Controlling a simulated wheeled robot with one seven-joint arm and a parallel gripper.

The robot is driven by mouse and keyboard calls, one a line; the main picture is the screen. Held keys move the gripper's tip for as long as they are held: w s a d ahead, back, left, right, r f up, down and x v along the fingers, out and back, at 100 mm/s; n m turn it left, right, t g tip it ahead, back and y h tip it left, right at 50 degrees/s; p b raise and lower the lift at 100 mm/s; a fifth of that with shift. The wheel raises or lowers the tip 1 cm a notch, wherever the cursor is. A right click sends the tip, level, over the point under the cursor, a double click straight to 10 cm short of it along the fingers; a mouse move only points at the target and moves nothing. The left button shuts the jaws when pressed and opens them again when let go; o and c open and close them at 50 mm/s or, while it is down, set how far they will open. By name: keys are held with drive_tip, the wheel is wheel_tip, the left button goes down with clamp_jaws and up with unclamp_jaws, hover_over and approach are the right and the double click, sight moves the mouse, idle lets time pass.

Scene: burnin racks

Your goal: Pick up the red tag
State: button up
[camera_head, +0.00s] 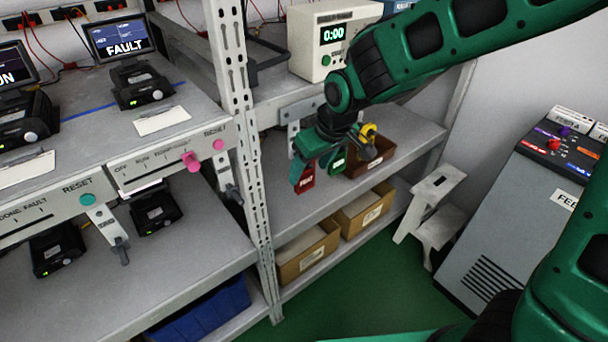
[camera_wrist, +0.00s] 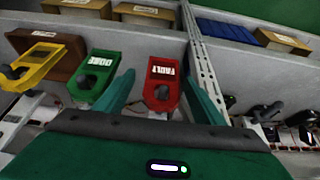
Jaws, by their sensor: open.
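The red tag (camera_head: 304,181), marked FAULT, hangs just below my gripper (camera_head: 325,146) in the head view. In the wrist view the red tag (camera_wrist: 162,82) shows between the two green fingers of my gripper (camera_wrist: 157,80), with a gap on each side. My gripper is open. A green tag (camera_wrist: 97,72), marked DONE, is just left of the left finger, and a yellow tag (camera_wrist: 38,62) is further left. In the head view my gripper and wrist hide what the red tag hangs from.
A brown bin (camera_head: 378,156) sits on the shelf behind the tags, with cardboard boxes (camera_head: 308,252) below. A perforated rack post (camera_head: 243,120) stands left of my gripper. A grey step stool (camera_head: 430,205) and a feeder cabinet (camera_head: 520,215) are to the right.

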sight(307, 172)
drive_tip(key=x, duration=0.4)
drive_tip(key=shift+s+a, duration=0.1)
drive_tip(key=shift+a, duration=0.15)
drive_tip(key=c, duration=1.1)
drive_tip(key=shift+r, duration=0.15)
